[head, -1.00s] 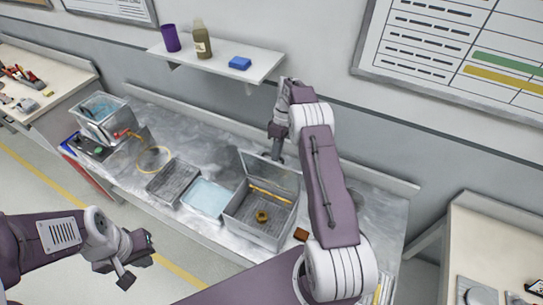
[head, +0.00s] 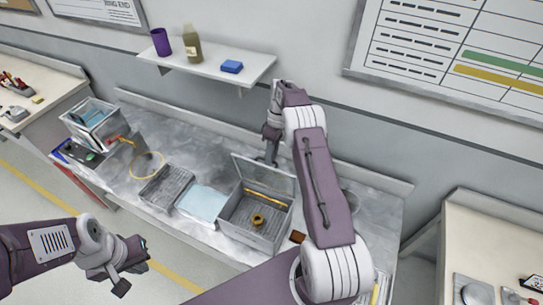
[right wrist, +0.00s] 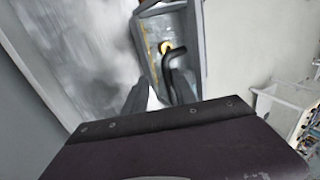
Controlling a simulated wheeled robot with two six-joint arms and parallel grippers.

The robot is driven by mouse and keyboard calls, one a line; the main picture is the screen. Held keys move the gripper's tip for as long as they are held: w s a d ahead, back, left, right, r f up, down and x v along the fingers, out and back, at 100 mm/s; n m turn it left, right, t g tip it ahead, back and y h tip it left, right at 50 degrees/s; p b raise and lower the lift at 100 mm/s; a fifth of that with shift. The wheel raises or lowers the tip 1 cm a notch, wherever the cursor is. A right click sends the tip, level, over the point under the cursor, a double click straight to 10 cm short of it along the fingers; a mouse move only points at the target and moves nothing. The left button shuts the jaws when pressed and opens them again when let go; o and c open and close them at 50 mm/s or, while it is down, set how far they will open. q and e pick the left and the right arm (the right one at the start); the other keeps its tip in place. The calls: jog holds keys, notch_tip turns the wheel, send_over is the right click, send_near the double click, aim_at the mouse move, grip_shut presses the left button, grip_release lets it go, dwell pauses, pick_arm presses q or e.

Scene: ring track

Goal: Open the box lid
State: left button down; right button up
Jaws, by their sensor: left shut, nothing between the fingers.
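The grey box (head: 235,232) stands on the bench, and its lid (head: 264,176) is raised, leaning back at the rear. My right gripper (head: 268,158) points down at the lid's upper edge, from behind; contact is unclear. I cannot tell whether the right fingers hold the lid. My left gripper (head: 133,285) is shut and empty, off the bench's front at lower left.
Left of the box are a pale blue sheet (head: 202,204), a dark grey tray (head: 166,187), a yellow hoop (head: 147,166) and a grey bin (head: 88,128). A shelf (head: 205,68) hangs above with a purple cup (head: 161,42), a bottle (head: 192,43) and a blue block (head: 232,67).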

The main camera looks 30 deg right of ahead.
jog(key=shift+r, duration=0.1)
jog(key=s+d+r+b, duration=0.5)
jog(key=s+r+b, duration=0.1)
jog(key=s+r, duration=0.4)
jog(key=shift+d+r+b, duration=0.3)
jog(key=shift+d+r, duration=0.05)
jog(key=shift+r, duration=0.05)
jog(key=shift+s+f, duration=0.1)
